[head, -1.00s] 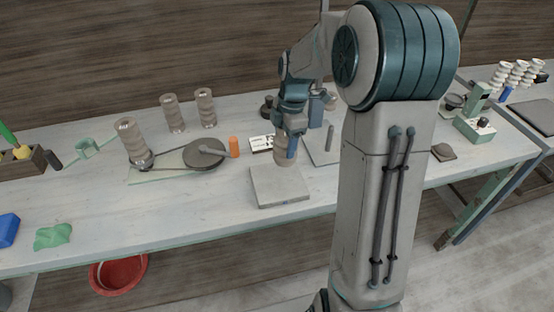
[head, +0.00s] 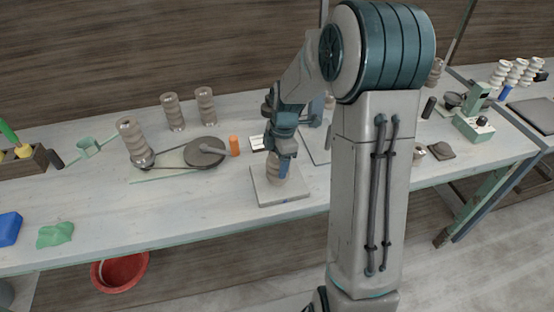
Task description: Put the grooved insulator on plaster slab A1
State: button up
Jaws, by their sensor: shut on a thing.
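My gripper (head: 281,160) is shut on a brown-grey ribbed insulator (head: 273,173), the grooved insulator as far as I can tell. It is upright over the middle of a pale square plaster slab (head: 292,196) at the table's front. My fingers hide part of the insulator. I cannot tell whether its base touches the slab. A second pale slab (head: 317,146) lies behind and to the right, partly hidden by my arm. No A1 mark is readable on either slab.
Ribbed insulators stand at the left (head: 133,143) and back (head: 172,112). A grey disc (head: 205,151), an orange cylinder (head: 234,146) and a white label card (head: 257,143) lie left of the slab.

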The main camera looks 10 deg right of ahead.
jog(key=o, duration=1.4)
jog(key=r, duration=0.3)
jog(key=d+r, duration=0.1)
jog(key=r, duration=0.7)
jog(key=shift+w+d+r, duration=0.1)
jog(key=shift+d, duration=0.05)
jog(key=shift+r, duration=0.3)
jog(key=shift+s+r, duration=0.25)
jog(key=shift+r, duration=0.05)
jog(key=s+m+t, duration=0.1)
jog(key=s+m, duration=0.5)
jog(key=s, duration=0.1)
jog(key=s+a+m+t+h, duration=0.1)
jog(key=s+m, duration=0.6)
jog(key=s+r+m+t, duration=0.1)
jog(key=s+m, duration=0.5)
jog(key=s, duration=0.1)
jog(key=shift+a, duration=0.2)
